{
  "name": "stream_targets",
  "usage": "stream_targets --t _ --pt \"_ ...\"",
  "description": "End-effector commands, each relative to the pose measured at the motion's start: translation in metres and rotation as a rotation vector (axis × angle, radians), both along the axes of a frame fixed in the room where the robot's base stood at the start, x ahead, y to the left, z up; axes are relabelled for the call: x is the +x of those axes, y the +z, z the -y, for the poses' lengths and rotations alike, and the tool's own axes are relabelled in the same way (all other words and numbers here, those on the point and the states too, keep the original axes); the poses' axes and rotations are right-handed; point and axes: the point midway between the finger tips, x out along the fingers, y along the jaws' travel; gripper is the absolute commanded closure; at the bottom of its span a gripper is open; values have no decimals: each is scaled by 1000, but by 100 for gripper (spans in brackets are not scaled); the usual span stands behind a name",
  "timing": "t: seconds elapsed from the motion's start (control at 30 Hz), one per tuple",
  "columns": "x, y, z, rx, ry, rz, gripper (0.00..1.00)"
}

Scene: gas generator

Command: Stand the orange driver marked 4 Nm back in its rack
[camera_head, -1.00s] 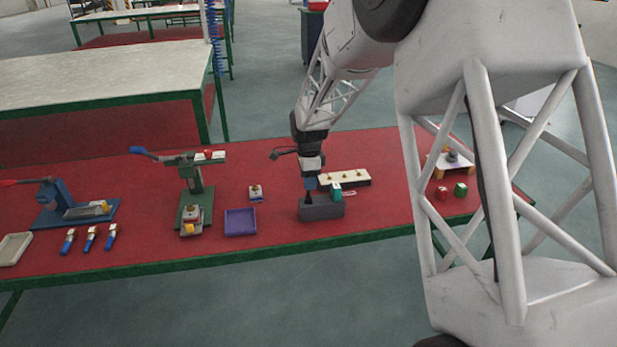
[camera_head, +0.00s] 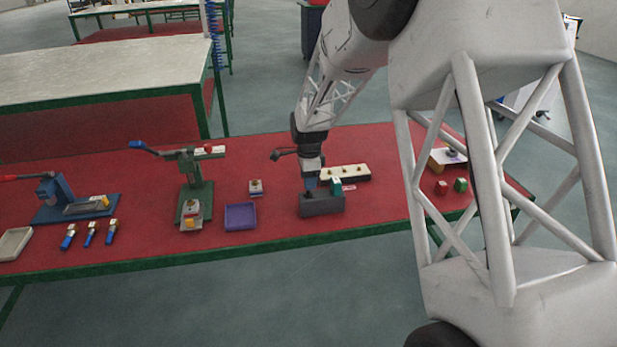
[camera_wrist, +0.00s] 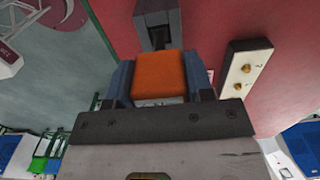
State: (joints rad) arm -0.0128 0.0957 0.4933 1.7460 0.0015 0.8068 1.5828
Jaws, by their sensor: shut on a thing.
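My gripper (camera_wrist: 160,80) is shut on the orange driver (camera_wrist: 160,73), with one finger on each side of its orange block-shaped top. The 4 Nm marking cannot be read. In the head view my gripper (camera_head: 311,188) is directly over the left part of the dark grey rack (camera_head: 322,206), very close to its top. The orange driver does not show clearly there, and its lower end is hidden. I cannot tell how far it is in the rack. A teal driver (camera_head: 336,187) stands in the rack just right of my gripper. The wrist view shows part of the dark rack (camera_wrist: 177,36) beyond the orange top.
A cream block with brass pegs (camera_head: 352,172) lies close behind the rack to the right. A purple tray (camera_head: 240,216) and a green press (camera_head: 194,195) stand to the left. Small red and green cubes (camera_head: 460,185) lie to the right. The red tabletop between tray and rack is clear.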

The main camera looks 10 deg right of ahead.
Motion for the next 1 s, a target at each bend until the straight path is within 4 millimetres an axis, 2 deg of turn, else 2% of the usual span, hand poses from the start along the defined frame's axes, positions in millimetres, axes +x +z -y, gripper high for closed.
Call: stream_targets --t 1.0 --pt "0 -21 0 0 0 1 81"
